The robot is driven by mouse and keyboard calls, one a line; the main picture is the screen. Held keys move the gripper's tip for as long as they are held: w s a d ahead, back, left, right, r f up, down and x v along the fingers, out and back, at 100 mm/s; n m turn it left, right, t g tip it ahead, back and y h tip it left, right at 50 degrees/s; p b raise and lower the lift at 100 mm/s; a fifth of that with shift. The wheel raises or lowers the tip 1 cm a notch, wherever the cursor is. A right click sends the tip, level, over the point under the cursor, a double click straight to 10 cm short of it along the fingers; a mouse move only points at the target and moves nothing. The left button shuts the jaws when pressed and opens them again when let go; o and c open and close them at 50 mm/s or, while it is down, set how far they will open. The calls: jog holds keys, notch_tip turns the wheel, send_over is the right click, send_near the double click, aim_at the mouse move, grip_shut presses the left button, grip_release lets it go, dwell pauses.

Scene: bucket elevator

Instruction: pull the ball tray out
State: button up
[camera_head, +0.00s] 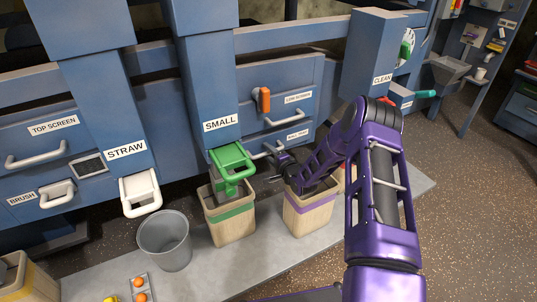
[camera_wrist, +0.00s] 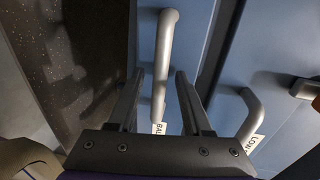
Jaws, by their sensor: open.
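The ball tray is a shallow blue drawer front with a BALL TRAY label (camera_head: 297,135) and a grey bar handle (camera_head: 262,151), low on the machine right of the green spout. In the wrist view the handle (camera_wrist: 165,55) runs lengthwise, with part of its label (camera_wrist: 159,128) showing beside it. My gripper (camera_head: 277,166) is at the handle from the front. In the wrist view my gripper (camera_wrist: 159,78) is open, one finger on each side of the handle. I cannot tell whether either finger touches it. The drawer looks closed; my arm hides part of it.
The lower screen drawer's handle (camera_wrist: 245,115) lies just to the right in the wrist view. A grey bucket (camera_head: 165,240) is at left. Floor at right is clear.

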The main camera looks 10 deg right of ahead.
jog(key=shift+w, duration=0.15)
jog(key=shift+c, duration=0.2)
grip_shut()
dwell(1.2)
